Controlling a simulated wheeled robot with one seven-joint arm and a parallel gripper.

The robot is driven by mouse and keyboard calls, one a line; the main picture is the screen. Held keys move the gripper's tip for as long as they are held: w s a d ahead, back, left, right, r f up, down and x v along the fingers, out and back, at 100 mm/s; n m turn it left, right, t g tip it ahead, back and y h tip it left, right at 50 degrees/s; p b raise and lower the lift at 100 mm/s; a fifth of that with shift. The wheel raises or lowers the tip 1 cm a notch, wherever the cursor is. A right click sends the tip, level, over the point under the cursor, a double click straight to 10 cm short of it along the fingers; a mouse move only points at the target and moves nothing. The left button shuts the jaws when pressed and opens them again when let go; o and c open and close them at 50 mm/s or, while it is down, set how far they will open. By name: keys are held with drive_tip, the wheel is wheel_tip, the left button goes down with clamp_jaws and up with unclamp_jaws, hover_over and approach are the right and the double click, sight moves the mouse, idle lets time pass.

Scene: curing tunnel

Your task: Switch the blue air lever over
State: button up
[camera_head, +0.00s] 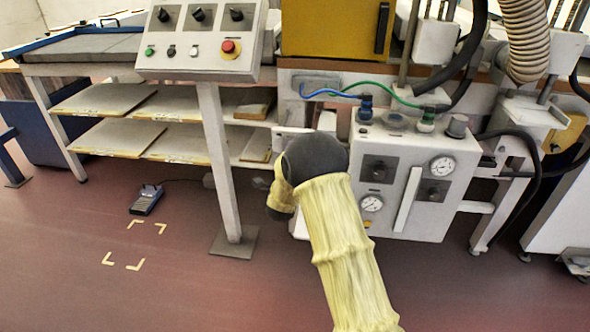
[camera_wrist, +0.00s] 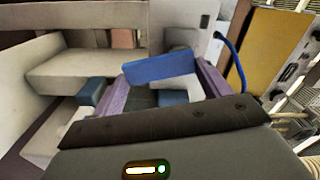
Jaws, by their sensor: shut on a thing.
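In the wrist view the blue air lever (camera_wrist: 160,67) shows as a flat blue bar lying across the tips of my gripper (camera_wrist: 161,74). The two purple fingers stand on either side, and the gripper is shut on the lever, which lies slightly tilted. Behind it are pale grey machine surfaces. In the head view my dark wrist and yellow-sleeved arm cover the lever and the fingers, at the left side of a grey air panel (camera_head: 405,210). The lever's pivot is not clearly visible.
The panel carries round gauges (camera_head: 442,166) and a green-collared fitting (camera_head: 426,122). A blue hose (camera_head: 322,92) runs above my wrist and shows at right in the wrist view (camera_wrist: 236,62). A control box (camera_head: 200,40) stands on a post at left. A pedal (camera_head: 147,200) lies on the floor.

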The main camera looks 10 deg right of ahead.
drive_tip(key=shift+a+f+m+b, duration=0.2)
drive_tip(key=shift+m+b, duration=0.55)
drive_tip(key=shift+a+f+m+b, duration=0.15)
drive_tip(key=shift+a+m+b, duration=0.05)
drive_tip(key=shift+m+b, duration=0.55)
drive_tip(key=o, duration=1.4)
drive_tip(key=shift+r, duration=0.1)
drive_tip(key=p+v, duration=0.2)
drive_tip(key=v, duration=1.5)
drive_tip(key=shift+s+p, duration=0.15)
drive_tip(key=shift+p, duration=0.2)
drive_tip(key=shift+r, duration=0.1)
